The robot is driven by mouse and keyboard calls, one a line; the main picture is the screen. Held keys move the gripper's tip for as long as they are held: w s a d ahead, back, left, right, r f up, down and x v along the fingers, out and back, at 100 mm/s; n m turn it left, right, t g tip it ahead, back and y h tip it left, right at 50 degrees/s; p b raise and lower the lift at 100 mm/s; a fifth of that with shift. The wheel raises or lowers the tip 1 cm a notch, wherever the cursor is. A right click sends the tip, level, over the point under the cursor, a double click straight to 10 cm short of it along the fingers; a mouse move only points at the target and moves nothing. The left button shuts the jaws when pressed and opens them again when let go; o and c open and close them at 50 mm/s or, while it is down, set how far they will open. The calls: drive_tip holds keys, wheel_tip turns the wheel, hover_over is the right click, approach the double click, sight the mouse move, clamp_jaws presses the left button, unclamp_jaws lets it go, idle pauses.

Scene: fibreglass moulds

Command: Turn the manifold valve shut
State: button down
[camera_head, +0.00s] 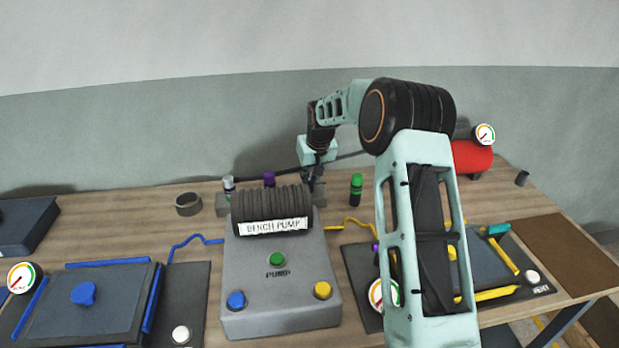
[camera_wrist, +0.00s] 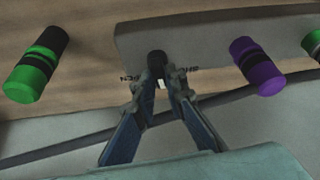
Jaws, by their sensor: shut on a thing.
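The manifold is a grey block (camera_head: 319,193) behind the bench pump; it fills the upper part of the wrist view (camera_wrist: 200,30). Its valve is a small black knob (camera_wrist: 157,60) on the block's edge nearest the green-and-black cylinder. My gripper (camera_head: 313,180) reaches down to it from behind the pump. In the wrist view the fingertips of my gripper (camera_wrist: 159,78) are shut on the knob, one on each side. Dark SHUT and OPEN letters lie beside the fingers, partly covered. The knob's exact angle is hard to tell. In the head view the gripper hides the knob.
The bench pump (camera_head: 280,290) stands in front of the manifold. A green-and-black cylinder (camera_head: 356,188) stands close on the right. A purple cap (camera_head: 269,178) and a white-topped fitting (camera_head: 228,183) are on the left. A black hose (camera_wrist: 70,145) runs behind. A red tank (camera_head: 472,156) stands farther right.

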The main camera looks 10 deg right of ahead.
drive_tip(key=n, duration=0.2)
drive_tip(key=n+y+p, duration=0.1)
drive_tip(key=n, duration=0.1)
drive_tip(key=shift+d+f+g+y, duration=0.15)
drive_tip(key=shift+g+y, duration=0.15)
drive_tip(key=shift+g, duration=0.1)
drive_tip(key=shift+n+g+y, duration=0.3)
drive_tip(key=shift+n+y, duration=0.1)
drive_tip(key=shift+n, duration=1.2)
drive_tip(key=shift+f, duration=0.1)
drive_tip(key=c, duration=2)
unclamp_jaws()
drive_tip(key=shift+o, duration=0.2)
drive_tip(key=shift+r, duration=0.2)
drive_tip(key=v, duration=1.1)
drive_tip(key=shift+d+r, duration=0.2)
drive_tip(key=shift+r, duration=0.1)
